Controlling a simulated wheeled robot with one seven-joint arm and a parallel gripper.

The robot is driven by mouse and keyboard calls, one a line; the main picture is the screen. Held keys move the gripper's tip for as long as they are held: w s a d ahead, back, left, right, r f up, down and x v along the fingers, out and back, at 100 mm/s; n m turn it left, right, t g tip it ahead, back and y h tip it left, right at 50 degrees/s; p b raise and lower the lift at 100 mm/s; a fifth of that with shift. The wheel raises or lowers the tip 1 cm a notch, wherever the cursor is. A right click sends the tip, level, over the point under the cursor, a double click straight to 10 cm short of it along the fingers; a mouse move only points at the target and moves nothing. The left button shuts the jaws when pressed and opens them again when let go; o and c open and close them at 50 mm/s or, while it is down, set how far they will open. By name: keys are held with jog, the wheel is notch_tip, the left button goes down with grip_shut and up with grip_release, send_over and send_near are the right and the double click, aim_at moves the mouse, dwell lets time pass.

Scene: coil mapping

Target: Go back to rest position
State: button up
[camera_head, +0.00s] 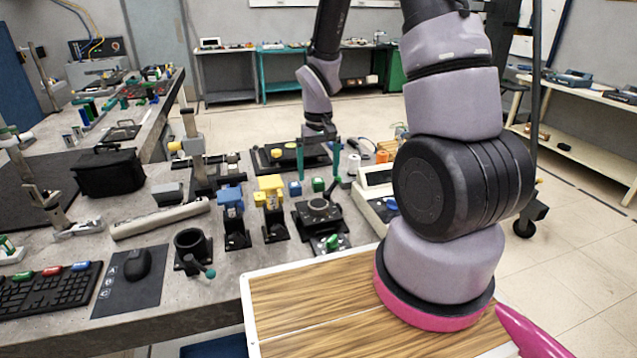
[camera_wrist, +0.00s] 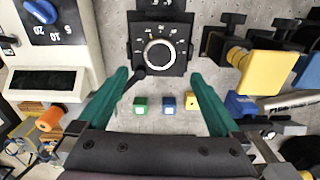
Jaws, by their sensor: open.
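My gripper (camera_head: 321,168) hangs above the back right part of the grey workbench (camera_head: 160,242). Its two teal fingers are spread apart, with nothing between the tips; they also show in the wrist view (camera_wrist: 161,82). In the wrist view a green cube (camera_wrist: 141,105), a blue cube (camera_wrist: 168,104) and a yellow cube (camera_wrist: 191,102) lie in a row on the bench below the gripper. A black device with a round dial (camera_wrist: 160,51) sits beyond them; it also shows in the head view (camera_head: 318,206). My arm fills the right of the head view and hides part of the bench.
A blue fixture (camera_head: 231,205) and a yellow fixture (camera_head: 270,195) stand left of the dial device. A pale meter (camera_head: 377,195) stands to its right, partly behind my arm. A black bag (camera_head: 108,171), mouse (camera_head: 138,264) and keyboard (camera_head: 45,290) lie further left. Open floor shows behind.

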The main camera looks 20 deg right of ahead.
jog(key=shift+r, duration=0.35)
jog(key=s+d+r+m+t, duration=0.1)
jog(key=s+r+t, duration=0.1)
jog(key=r, duration=0.7)
jog(key=s+d+r+m+t, duration=0.1)
jog(key=r, duration=0.8)
jog(key=s+r+m+t+y, duration=0.1)
jog(key=s+r+t, duration=0.3)
jog(key=s+r, duration=0.8)
jog(key=shift+s+a+r+y, duration=0.2)
jog(key=shift+r+y, duration=0.3)
jog(key=shift+r, duration=0.35)
